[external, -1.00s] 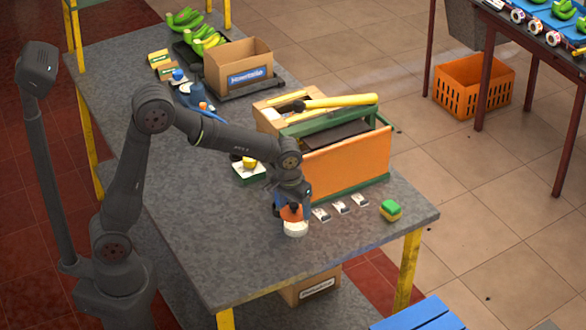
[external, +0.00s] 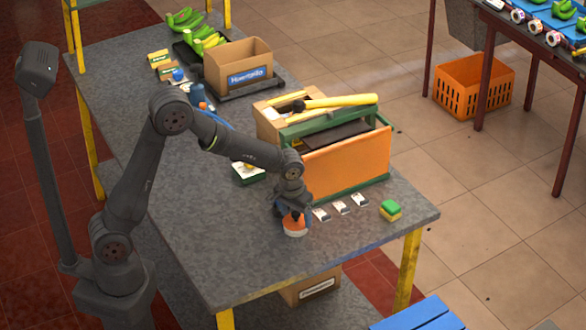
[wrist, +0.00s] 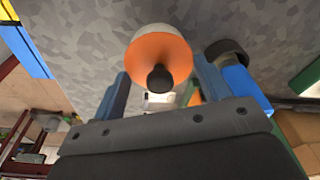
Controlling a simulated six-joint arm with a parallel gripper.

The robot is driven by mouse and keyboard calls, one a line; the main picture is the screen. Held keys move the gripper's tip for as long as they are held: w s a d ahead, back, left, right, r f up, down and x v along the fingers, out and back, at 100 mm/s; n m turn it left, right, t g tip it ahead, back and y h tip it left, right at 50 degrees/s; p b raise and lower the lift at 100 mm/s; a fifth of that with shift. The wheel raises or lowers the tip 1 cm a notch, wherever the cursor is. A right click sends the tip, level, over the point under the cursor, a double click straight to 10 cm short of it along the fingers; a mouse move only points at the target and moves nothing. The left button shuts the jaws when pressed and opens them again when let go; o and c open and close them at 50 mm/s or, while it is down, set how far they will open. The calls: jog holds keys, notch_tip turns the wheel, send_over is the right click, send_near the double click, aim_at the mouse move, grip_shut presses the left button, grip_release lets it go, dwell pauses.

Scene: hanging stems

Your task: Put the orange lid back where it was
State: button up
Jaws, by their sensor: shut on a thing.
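The orange lid (external: 294,221) has a black knob and sits on or just at the top of a white round container (external: 294,233) near the table's front edge. In the wrist view the lid (wrist: 152,55) shows its orange face, its black knob (wrist: 159,79) and the white container (wrist: 158,30) beyond it. My gripper (external: 292,211) is right above the container, with a blue finger on each side of the knob, shut on the lid. The exact contact between lid and container rim is too small to tell.
An orange and green toolbox (external: 346,166) with a yellow-handled hammer (external: 340,101) stands close behind my gripper. The grey table (external: 220,240) is clear to the left.

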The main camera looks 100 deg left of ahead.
aim_at(297, 212)
jog(key=o, duration=1)
jog(key=shift+c, duration=0.2)
notch_tip(297, 212, up, 12)
jog(key=d, duration=0.1)
jog(key=shift+s+d+r, duration=0.15)
jog(key=shift+s+d, duration=0.2)
jog(key=f, duration=0.4)
jog(key=a+f, duration=0.1)
jog(key=f, duration=0.7)
jog(key=shift+w+a+f, duration=0.1)
jog(key=shift+w+a, duration=0.2)
jog(key=shift+w, duration=0.05)
notch_tip(297, 212, up, 2)
jog(key=shift+r, duration=0.75)
